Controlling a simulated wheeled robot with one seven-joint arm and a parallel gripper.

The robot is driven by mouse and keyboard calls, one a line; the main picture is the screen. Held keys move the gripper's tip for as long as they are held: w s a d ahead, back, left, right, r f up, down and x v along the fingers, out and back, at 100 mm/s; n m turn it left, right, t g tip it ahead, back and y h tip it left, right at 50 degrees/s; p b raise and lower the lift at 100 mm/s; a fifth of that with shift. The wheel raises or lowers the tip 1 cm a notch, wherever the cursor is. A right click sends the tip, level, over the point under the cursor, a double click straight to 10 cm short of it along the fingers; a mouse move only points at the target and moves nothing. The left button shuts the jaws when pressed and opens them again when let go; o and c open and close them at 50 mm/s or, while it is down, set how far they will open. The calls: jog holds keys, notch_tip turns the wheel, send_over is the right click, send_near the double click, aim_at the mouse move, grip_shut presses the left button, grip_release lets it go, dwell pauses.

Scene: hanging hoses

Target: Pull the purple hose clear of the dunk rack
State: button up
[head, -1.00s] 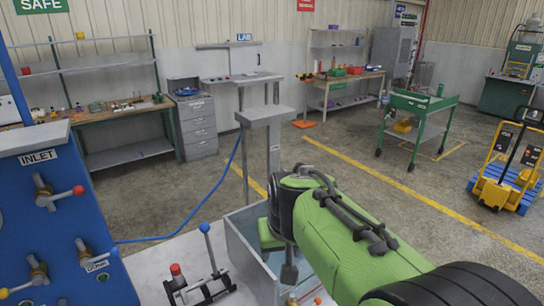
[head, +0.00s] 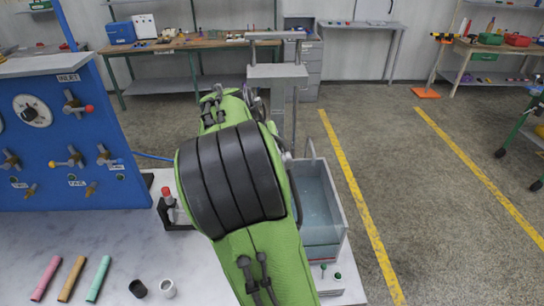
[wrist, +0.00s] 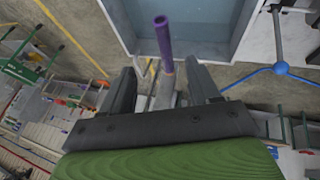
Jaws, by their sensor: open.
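The purple hose (wrist: 163,42) shows in the wrist view as a short, straight tube with an open end. Its lower part lies in the gap between the fingers of my gripper (wrist: 162,80), which is open. I cannot tell whether a finger touches it. The grey dunk rack (head: 277,73) stands in the head view behind the water tank (head: 340,192), partly covered by my green arm. The tank also fills the top of the wrist view (wrist: 190,48). In the head view my arm hides my gripper and the purple hose.
A blue valve panel (head: 60,140) stands at the left. On the white bench (head: 80,235) lie pink, orange and green tubes (head: 72,278), with a black and a white cup (head: 153,288) nearby. A blue hose (head: 155,156) runs behind my arm.

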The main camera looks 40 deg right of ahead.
jog(key=x, duration=1.5)
jog(key=shift+w+f, duration=0.1)
jog(key=shift+f, duration=0.3)
jog(key=shift+a, duration=0.1)
grip_shut()
jog(key=shift+a+b, duration=0.1)
jog(key=shift+b, duration=0.25)
jog(key=shift+s+a, duration=0.2)
jog(key=shift+s, duration=0.1)
jog(key=shift+s+a, duration=0.15)
jog(key=shift+s, duration=0.05)
jog(key=shift+s+a+b, duration=0.4)
jog(key=shift+s+a, duration=0.4)
jog(key=shift+s, duration=0.15)
jog(key=shift+s+a+b, duration=0.4)
jog(key=shift+s+a, duration=0.35)
jog(key=shift+s, duration=0.2)
